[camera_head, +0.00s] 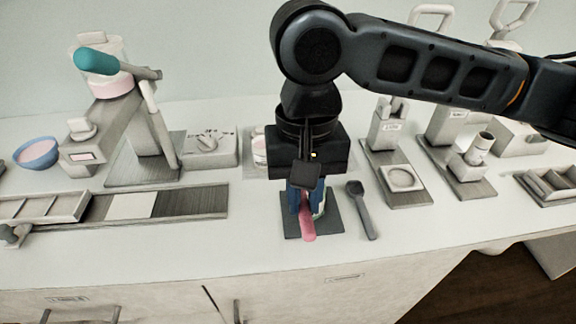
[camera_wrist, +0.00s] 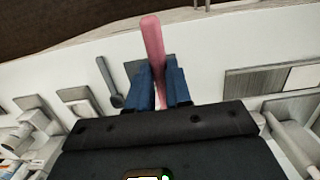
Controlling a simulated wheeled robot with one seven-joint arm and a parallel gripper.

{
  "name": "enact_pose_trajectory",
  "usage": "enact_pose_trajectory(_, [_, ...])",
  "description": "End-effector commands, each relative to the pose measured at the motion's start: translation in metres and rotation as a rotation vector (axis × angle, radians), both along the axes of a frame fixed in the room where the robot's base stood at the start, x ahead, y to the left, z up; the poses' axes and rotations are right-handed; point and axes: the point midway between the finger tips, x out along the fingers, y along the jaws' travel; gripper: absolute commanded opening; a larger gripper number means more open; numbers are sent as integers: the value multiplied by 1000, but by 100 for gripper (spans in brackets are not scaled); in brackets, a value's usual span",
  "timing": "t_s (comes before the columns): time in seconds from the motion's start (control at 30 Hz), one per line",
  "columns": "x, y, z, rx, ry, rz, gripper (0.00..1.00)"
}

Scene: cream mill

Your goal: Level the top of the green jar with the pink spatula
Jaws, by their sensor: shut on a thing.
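My gripper (camera_head: 306,207) points down over the dark square mat (camera_head: 332,222) in the head view. Its blue fingers are shut on the pink spatula (camera_head: 308,229). In the wrist view the pink spatula (camera_wrist: 153,42) sticks out between the fingers of my gripper (camera_wrist: 162,80), toward the bench's front edge.
A dark grey spoon (camera_head: 361,209) lies just right of the mat. A scale-like device (camera_head: 398,179) stands further right. On the left are a long dark-and-white track (camera_head: 190,201), a mill with a teal handle (camera_head: 97,61) and a blue bowl (camera_head: 37,153). The bench front is clear.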

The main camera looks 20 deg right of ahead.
Motion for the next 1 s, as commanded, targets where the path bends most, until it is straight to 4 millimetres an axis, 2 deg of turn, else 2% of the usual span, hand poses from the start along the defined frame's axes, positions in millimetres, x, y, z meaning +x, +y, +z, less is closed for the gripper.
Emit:
enact_pose_trajectory(0.27, [0, 0, -5, 0, 0, 0, 0])
enact_pose_trajectory(1.0, [0, 0, -43, 0, 0, 0, 0])
